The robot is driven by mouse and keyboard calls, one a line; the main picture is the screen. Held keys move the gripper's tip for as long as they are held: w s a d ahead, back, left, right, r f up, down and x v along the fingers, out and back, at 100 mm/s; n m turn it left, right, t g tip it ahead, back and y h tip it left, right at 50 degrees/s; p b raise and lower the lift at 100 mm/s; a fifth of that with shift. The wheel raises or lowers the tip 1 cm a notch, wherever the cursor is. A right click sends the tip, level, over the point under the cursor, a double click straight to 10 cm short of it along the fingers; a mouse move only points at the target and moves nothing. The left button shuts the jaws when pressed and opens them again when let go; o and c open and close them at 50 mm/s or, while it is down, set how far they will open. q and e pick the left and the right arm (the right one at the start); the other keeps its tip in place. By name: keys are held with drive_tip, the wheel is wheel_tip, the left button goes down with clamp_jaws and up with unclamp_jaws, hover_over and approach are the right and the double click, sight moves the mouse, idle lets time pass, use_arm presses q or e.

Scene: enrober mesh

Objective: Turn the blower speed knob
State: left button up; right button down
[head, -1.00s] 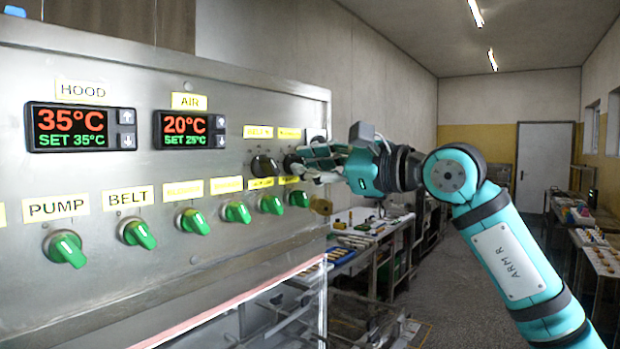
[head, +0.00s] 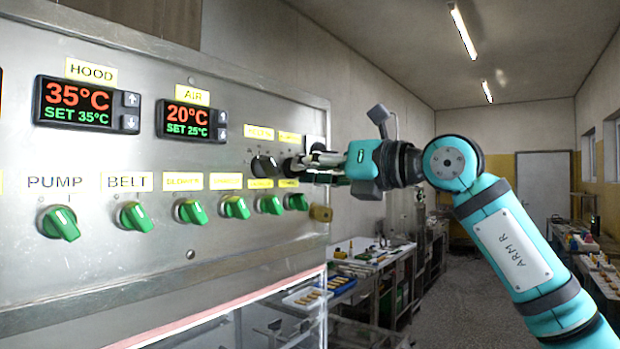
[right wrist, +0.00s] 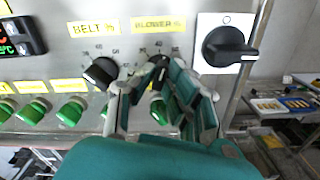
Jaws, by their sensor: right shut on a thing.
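The blower speed knob (right wrist: 159,66) is a small black dial under a yellow "BLOWER %" label (right wrist: 158,24) in the right wrist view. My right gripper (right wrist: 154,80) reaches up to the panel with its fingers around this knob and is shut on it. The fingers hide part of the knob and its scale. In the head view my right gripper (head: 304,164) meets the panel near its right edge, and its fingers mostly cover the knob. My left gripper is in neither view.
The black belt knob (right wrist: 100,72) sits close left of the fingers. A larger black rotary switch (right wrist: 229,46) on a white plate is to their right. Green knobs (head: 235,208) line the row below. A yellow padlock-like piece (head: 320,213) is at the panel edge. The aisle at right is open.

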drive_tip(key=shift+m+b, duration=0.85)
drive_tip(key=shift+m, duration=1.05)
drive_tip(key=shift+r, duration=0.1)
drive_tip(key=c, duration=1.4)
unclamp_jaws()
drive_tip(key=shift+o, duration=0.2)
drive_tip(key=v, duration=1.2)
drive_tip(key=shift+w, duration=0.1)
